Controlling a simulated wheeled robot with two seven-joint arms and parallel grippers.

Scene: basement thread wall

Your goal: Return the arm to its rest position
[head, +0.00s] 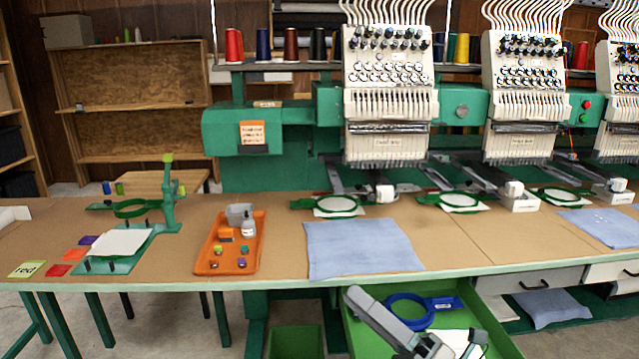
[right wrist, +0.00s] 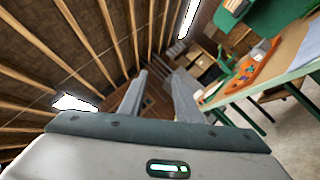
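My right arm and gripper (head: 368,309) show at the bottom of the head view, in front of the open green drawer below the table's front edge. In the right wrist view, the two grey fingers of my right gripper (right wrist: 161,84) stand apart with nothing between them. Beyond them are wooden beams and a dark ceiling or wall. My left arm and gripper do not show in either view.
The table (head: 450,245) carries an orange tray (head: 208,262), a blue cloth (head: 360,248) and a green hooping stand (head: 168,205). Embroidery machines (head: 388,100) stand behind. The open drawer (head: 493,330) holds a blue hoop (head: 392,312). Floor shows at lower left.

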